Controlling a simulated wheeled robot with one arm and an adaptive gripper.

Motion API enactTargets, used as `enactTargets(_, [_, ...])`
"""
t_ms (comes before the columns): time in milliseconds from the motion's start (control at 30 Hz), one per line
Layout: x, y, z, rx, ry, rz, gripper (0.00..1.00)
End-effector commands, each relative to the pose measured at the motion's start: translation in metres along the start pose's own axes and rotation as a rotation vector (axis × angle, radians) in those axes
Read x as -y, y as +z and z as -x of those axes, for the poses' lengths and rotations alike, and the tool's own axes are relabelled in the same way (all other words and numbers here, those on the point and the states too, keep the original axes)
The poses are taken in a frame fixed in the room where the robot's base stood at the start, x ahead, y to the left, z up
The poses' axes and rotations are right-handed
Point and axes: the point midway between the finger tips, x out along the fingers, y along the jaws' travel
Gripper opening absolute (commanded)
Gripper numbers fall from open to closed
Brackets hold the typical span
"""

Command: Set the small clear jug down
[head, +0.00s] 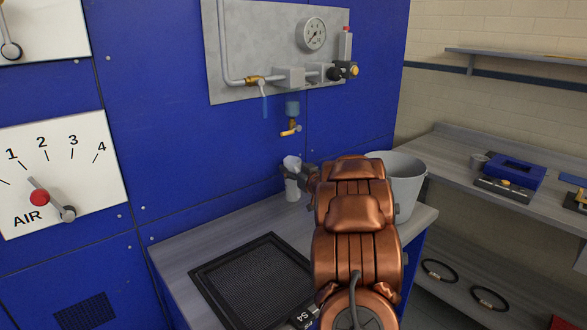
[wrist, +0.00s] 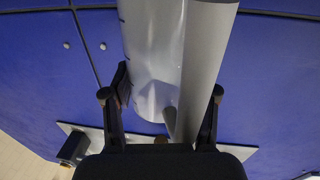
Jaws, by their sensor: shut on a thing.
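The small clear jug (head: 292,184) shows as a pale, whitish upright shape at the back of the grey bench, close to the blue wall. My gripper (head: 304,178) is at its right side, mostly hidden behind my copper arm. In the wrist view the jug (wrist: 150,45) fills the space between the two dark fingers of my gripper (wrist: 168,88), which is shut on it. A plain grey cylindrical piece runs alongside it there; I cannot tell whether it is part of the jug. I cannot tell whether the jug's base touches the bench.
A grey bucket (head: 406,180) stands to the right behind my arm. A black mesh tray (head: 250,275) lies at the front. The bench (head: 205,238) is bare between tray and wall.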

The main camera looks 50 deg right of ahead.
Motion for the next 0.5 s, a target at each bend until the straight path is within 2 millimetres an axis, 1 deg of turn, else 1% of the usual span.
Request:
enactTargets(33, [0.0001,0.0013,-0.0001,0.0,0.0,-0.001,0.59])
enactTargets(267, [0.0001,0.0008,0.0,0.0,0.0,0.0,0.83])
enactTargets(500, [0.0,0.0008,0.0,0.0,0.0,0.0,0.83])
